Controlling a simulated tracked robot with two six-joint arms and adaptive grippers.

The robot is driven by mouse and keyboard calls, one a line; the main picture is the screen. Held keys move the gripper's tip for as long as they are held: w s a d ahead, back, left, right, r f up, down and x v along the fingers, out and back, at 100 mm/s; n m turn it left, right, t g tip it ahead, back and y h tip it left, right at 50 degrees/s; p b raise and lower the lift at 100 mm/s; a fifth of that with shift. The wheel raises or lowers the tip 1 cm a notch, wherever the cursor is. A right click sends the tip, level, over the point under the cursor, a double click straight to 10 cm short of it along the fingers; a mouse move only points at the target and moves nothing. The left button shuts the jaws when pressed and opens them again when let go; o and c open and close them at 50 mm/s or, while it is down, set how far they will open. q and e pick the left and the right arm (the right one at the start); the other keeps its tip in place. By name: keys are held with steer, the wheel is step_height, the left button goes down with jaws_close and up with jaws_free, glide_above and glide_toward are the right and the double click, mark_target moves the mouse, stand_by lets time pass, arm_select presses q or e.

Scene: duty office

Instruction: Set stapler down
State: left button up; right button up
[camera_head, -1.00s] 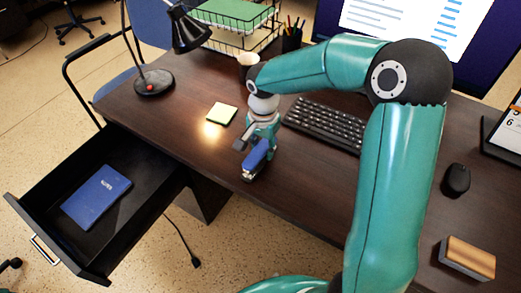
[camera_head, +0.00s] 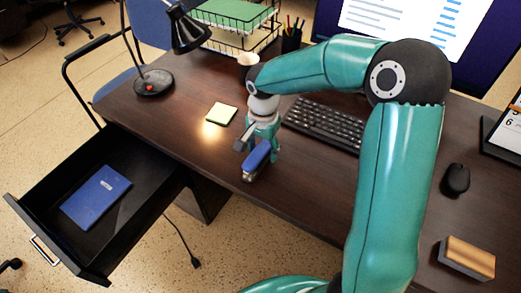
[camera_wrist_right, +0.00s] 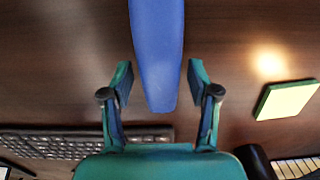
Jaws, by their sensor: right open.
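The blue stapler (camera_head: 257,158) is on the dark wooden desk (camera_head: 320,185) near its front edge, left of the keyboard. In the right wrist view the stapler (camera_wrist_right: 157,50) runs from the top edge down to between the fingertips. My right gripper (camera_head: 261,146) is right at the stapler, pointing down. In the wrist view the right gripper (camera_wrist_right: 160,85) is open, with a gap between each finger and the stapler's end. The stapler's underside is hidden. My left gripper is not in view.
A sticky-note pad (camera_head: 221,113) lies left of the gripper, and a keyboard (camera_head: 326,125) lies to the right. A cup (camera_head: 248,62) and a lamp (camera_head: 154,82) stand behind. An open drawer (camera_head: 50,185) holds a blue book (camera_head: 96,196).

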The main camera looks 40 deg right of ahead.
step_height(320, 180, up, 12)
steer(key=p, duration=0.1)
steer(key=shift+f, duration=0.15)
stand_by(0.6)
